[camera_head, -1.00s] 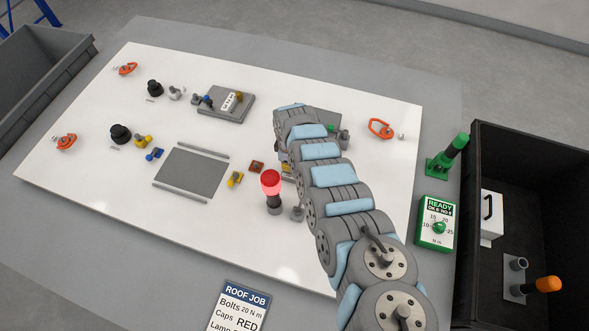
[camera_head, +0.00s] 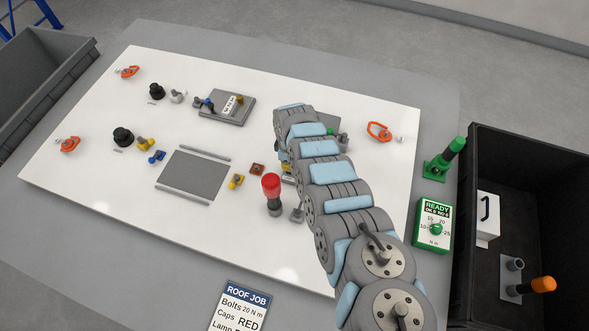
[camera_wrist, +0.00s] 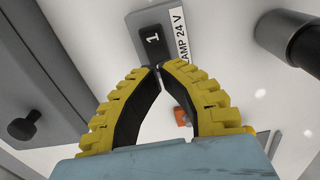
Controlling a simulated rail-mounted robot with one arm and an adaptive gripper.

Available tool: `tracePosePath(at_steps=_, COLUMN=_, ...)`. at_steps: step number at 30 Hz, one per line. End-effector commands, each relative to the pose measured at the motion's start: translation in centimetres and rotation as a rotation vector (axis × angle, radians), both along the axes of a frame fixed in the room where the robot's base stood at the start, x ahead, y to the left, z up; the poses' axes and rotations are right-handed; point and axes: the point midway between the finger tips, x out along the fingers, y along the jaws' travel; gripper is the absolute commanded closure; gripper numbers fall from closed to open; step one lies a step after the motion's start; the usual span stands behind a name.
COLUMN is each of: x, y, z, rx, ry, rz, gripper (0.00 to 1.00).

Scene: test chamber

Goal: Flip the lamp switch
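The lamp switch (camera_wrist: 153,43) is a dark rocker marked "1" beside a "LAMP 24 V" label (camera_wrist: 181,35), at the top of the wrist view. My gripper (camera_wrist: 159,68) has yellow ribbed fingers whose tips meet just below the switch in that view; nothing shows held between them. I cannot tell whether the tips touch the switch. The red lamp (camera_head: 271,187) stands upright on its dark post on the white panel (camera_head: 110,190), left of my arm in the head view. My arm hides the gripper and switch there.
A green "READY" box (camera_head: 433,226) and a green-handled tool (camera_head: 446,160) stand right of the panel. A black crate (camera_head: 550,165) is at far right, a grey crate (camera_head: 40,95) at far left. The "ROOF JOB" card (camera_head: 240,308) lies in front. Orange rings and small fittings dot the panel.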

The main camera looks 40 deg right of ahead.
Motion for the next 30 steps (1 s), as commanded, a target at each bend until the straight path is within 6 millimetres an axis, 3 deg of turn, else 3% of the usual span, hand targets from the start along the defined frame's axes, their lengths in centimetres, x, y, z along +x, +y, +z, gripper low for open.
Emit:
tracePosePath(at_steps=19, x=0.0, y=0.1, z=4.3, rx=0.002, ry=0.001, rz=0.001, gripper=1.0)
tracePosePath(at_steps=30, x=0.0, y=0.1, z=4.3, rx=0.002, ry=0.001, rz=0.0, gripper=1.0)
